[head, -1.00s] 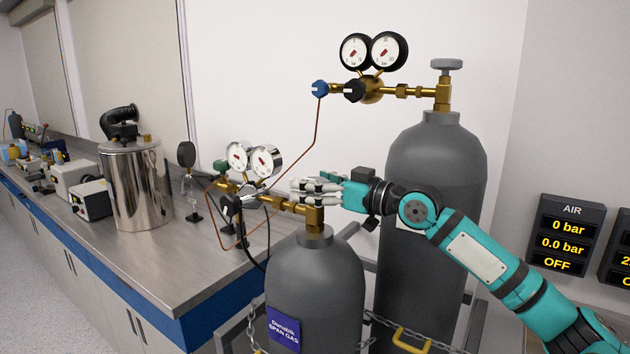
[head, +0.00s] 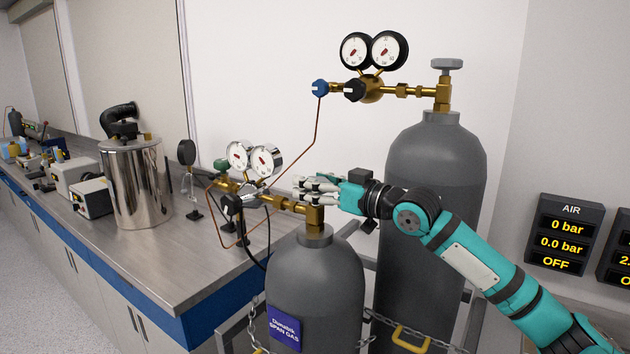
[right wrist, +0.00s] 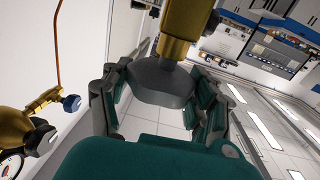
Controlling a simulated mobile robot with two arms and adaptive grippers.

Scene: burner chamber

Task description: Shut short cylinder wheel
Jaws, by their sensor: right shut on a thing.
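The short grey cylinder (head: 315,285) with a blue SPAN GAS label stands at the front, upright. Its brass valve (head: 316,216) rises from the neck. The cylinder's wheel is hidden behind my fingers in the head view. In the right wrist view the grey wheel (right wrist: 162,84) sits between the fingers, against the brass stem (right wrist: 180,30). My right gripper (head: 318,190) is at the top of the short cylinder's valve, shut on the wheel. It also fills the right wrist view (right wrist: 163,90). My left gripper is not in view.
A tall grey cylinder (head: 435,170) with its own wheel (head: 447,64) and gauges stands behind my right arm. The short cylinder's gauges (head: 252,158) and thin copper tube lie close left. The bench (head: 180,265) is at left; a chain (head: 380,320) crosses in front.

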